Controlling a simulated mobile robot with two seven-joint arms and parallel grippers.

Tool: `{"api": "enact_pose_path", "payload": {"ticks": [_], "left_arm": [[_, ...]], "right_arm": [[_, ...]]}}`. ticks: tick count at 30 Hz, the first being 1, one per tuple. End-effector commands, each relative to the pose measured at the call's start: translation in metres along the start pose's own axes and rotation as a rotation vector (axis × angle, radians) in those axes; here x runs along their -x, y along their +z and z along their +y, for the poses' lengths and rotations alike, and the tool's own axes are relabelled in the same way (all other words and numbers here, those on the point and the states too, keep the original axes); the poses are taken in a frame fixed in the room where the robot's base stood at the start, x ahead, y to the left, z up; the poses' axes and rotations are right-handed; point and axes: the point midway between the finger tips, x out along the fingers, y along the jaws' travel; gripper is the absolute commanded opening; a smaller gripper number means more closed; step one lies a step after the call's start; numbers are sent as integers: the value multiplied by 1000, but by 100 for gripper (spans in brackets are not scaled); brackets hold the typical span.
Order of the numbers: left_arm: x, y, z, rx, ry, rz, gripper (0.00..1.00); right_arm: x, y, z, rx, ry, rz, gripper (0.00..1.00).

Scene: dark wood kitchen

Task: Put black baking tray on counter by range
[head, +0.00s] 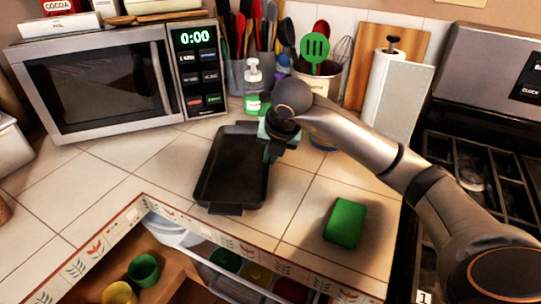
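The black baking tray (232,172) lies flat on the white tiled counter (125,165), between the microwave and the range. One short end points toward the counter's front edge. My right gripper (272,155) is at the tray's right rim near its back corner, pointing down. My wrist and the gripper body cover its fingers, so whether they grip the rim or only sit beside it cannot be told. My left gripper is out of view.
The microwave (105,85) stands at left and the range (475,165) at right. A green sponge (345,222) lies right of the tray. A soap bottle (253,85), utensil holders and a paper towel roll (378,85) stand behind. An open drawer (175,270) is below.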

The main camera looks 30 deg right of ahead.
Motion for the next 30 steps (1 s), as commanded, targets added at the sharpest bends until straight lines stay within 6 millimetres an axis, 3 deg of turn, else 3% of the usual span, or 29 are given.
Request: {"api": "enact_pose_path", "payload": {"ticks": [1,9,20,30], "left_arm": [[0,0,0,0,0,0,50],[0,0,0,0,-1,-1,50],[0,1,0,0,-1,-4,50],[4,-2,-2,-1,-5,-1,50]], "right_arm": [[1,1,1,-1,3,-2,0],[0,0,0,0,-1,1,33],[8,1,0,1,1,-1,33],[75,2,1,1,3,-4,33]]}}
